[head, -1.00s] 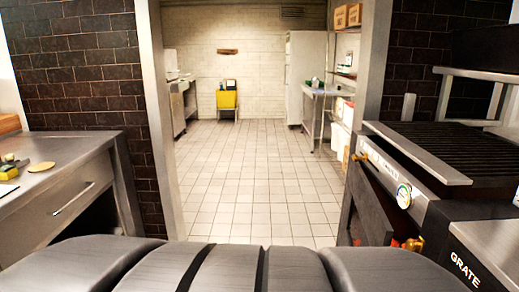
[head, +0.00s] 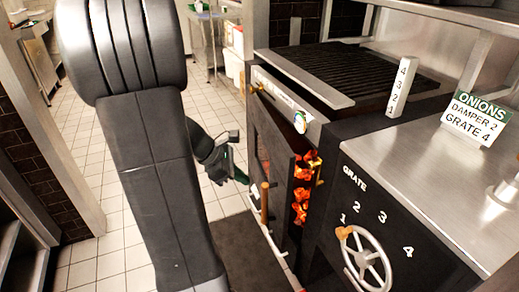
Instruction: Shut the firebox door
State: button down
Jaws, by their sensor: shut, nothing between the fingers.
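The firebox door (head: 272,150) is a dark panel on the front of the grill, below the gauge. It stands ajar, and glowing orange coals (head: 302,185) show in the gap at its right edge. An upright wooden handle (head: 264,203) shows near its lower part. My gripper (head: 243,179) is shut and empty, just left of the door, with its tips pointing toward it. I cannot tell whether the tips touch the door.
The grill grate (head: 350,70) is above the firebox. A handwheel (head: 367,258) marked GRATE is on the counter front at right. An order card (head: 475,118) stands on the steel counter (head: 425,165). A dark mat (head: 237,250) lies before the firebox. Tiled floor (head: 95,190) is open at left.

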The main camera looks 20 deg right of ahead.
jog(key=w+d+r+n+h, duration=0.1)
jog(key=w+n, duration=0.1)
jog(key=w, duration=0.3)
jog(key=b, duration=0.3)
send_near(284, 178)
jog(key=shift+x, duration=2.95)
jog(key=shift+s, duration=0.15)
